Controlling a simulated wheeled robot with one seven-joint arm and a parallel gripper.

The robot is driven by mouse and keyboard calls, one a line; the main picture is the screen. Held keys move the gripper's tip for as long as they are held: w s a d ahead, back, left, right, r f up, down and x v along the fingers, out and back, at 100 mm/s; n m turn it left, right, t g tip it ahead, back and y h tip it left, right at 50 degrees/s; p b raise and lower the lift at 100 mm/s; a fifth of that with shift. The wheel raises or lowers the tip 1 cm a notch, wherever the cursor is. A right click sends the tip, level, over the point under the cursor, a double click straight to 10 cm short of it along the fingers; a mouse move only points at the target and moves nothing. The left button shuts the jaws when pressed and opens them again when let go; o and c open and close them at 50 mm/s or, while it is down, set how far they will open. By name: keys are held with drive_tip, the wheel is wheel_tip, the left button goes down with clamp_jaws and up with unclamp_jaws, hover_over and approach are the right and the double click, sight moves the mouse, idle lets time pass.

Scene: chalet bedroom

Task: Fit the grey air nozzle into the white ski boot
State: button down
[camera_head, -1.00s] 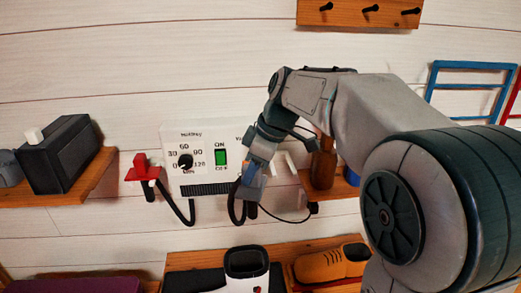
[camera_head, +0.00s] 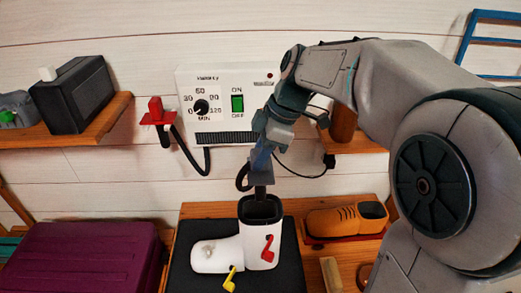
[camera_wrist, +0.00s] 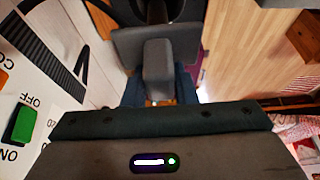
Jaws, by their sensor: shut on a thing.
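The white ski boot (camera_head: 228,250) stands on a black mat (camera_head: 185,278) on the wooden bench, its dark open top facing up. It has a red buckle and a yellow buckle. My gripper (camera_head: 261,164) is shut on the grey air nozzle (camera_head: 260,190), which points down over the boot's opening. The nozzle's lower end overlaps the opening in the head view; I cannot tell how far inside it is. In the wrist view the grey nozzle (camera_wrist: 158,70) sits between my gripper's fingers (camera_wrist: 158,90). A black hose loops beside the gripper.
The white dryer panel (camera_head: 222,110) with a dial and a green switch is on the wall behind. A red-topped nozzle holder (camera_head: 156,115) is to its left. An orange shoe (camera_head: 335,220) stands right of the boot, and a purple case (camera_head: 85,255) lies to the left.

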sight(260, 195)
drive_tip(key=shift+f+b, duration=4.55)
drive_tip(key=shift+f, duration=1.15)
drive_tip(key=shift+f+b, duration=0.85)
drive_tip(key=shift+f, duration=0.05)
drive_tip(key=c, duration=1.1)
unclamp_jaws()
drive_tip(key=p+v, duration=0.1)
drive_tip(key=v, duration=1.3)
drive_tip(key=shift+p, duration=0.35)
drive_tip(key=shift+d+f, duration=0.1)
